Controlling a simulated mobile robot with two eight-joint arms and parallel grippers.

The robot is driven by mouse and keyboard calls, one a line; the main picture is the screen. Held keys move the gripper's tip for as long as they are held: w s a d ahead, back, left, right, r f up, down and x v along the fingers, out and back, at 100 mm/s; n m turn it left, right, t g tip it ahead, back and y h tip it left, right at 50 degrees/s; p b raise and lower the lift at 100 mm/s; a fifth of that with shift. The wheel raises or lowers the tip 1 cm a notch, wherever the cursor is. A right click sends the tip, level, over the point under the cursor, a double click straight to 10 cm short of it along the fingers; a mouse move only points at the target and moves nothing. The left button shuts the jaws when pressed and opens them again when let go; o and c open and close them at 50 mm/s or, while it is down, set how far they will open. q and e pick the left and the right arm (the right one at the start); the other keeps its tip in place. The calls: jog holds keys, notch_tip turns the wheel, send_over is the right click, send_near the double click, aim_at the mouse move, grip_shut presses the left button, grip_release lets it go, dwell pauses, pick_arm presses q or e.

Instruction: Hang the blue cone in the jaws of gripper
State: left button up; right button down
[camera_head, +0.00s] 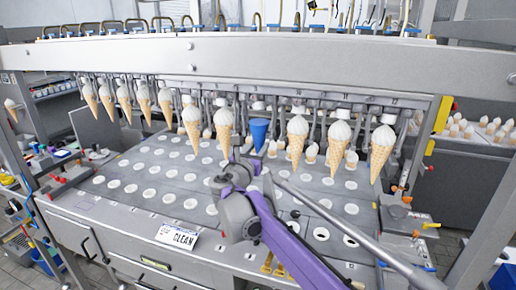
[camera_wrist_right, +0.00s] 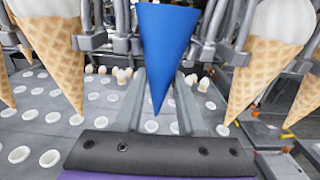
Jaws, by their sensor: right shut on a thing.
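The blue cone (camera_head: 259,131) is upright with its point down, in the gap between the hanging ice cream cones in the head view. In the right wrist view the blue cone (camera_wrist_right: 166,45) fills the upper middle. My right gripper (camera_head: 255,153) is shut on its lower part; its two fingers (camera_wrist_right: 160,88) flank the cone near the point. The cone's wide top is level with the row of machine grippers (camera_head: 330,105). I cannot tell whether a machine gripper touches it. My left gripper is out of view.
Waffle cones with white ice cream hang close on both sides, such as one at left (camera_head: 223,122) and one at right (camera_head: 297,130). Below is a grey plate (camera_head: 130,205) with round holes. A "CLEAN" sign (camera_head: 177,236) is on the front edge. A long beam (camera_head: 200,55) runs above.

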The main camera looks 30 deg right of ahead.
jog(key=shift+f, duration=0.6)
dwell(0.9)
jog(key=shift+c, duration=0.6)
grip_release()
jog(key=shift+s+a, duration=0.1)
jog(key=v, duration=0.9)
jog(key=shift+b, duration=0.3)
dwell(1.0)
